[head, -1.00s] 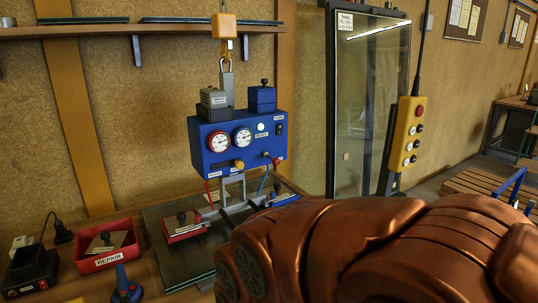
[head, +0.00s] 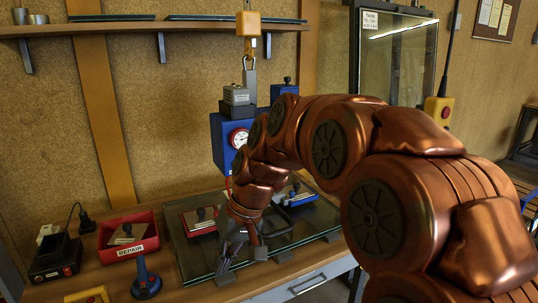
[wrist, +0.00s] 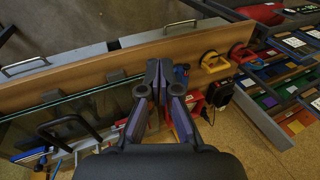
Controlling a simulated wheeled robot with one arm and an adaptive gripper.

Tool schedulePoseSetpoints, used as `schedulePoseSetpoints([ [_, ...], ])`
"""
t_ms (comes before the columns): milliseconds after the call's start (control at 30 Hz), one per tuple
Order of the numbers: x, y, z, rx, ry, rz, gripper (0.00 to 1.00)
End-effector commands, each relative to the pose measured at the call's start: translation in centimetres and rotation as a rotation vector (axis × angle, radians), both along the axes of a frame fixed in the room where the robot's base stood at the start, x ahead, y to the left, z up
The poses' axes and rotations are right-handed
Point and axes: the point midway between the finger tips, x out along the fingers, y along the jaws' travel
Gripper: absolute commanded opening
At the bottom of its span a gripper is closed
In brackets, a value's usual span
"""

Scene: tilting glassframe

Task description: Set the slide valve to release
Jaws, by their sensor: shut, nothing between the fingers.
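The blue control box (head: 221,138) hangs over the bench. One gauge (head: 240,138) shows on it; my arm hides the rest of its front, and I cannot make out the slide valve or its setting. My gripper (head: 238,246) is low in front of the box, over the glass pane (head: 196,255), pointing down. In the wrist view my gripper (wrist: 158,68) has its fingertips together with nothing between them. Part of the glass (wrist: 98,105) lies to its left there.
A red REPAIR bin (head: 128,237), a black charger (head: 56,258) and a blue hand cup (head: 146,280) stand on the bench left of the glass. A yellow pendant (head: 437,108) hangs at the right. Bench drawers (wrist: 170,27) lie beyond the edge in the wrist view.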

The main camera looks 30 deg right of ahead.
Motion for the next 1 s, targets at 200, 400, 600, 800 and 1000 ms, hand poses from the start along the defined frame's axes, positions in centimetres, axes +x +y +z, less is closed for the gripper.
schedulePoseSetpoints([
  [200, 8.4, -5.5, 4.2, 0.111, -0.153, -0.087, 0.00],
  [400, 14.3, -12.9, 7.9, 0.178, -0.310, -0.168, 0.00],
  [600, 17.9, -21.9, 10.9, 0.204, -0.470, -0.249, 0.00],
  [800, 18.9, -28.7, 12.7, 0.200, -0.583, -0.300, 0.00],
  [1000, 19.0, -31.3, 13.5, 0.190, -0.627, -0.317, 0.00],
])
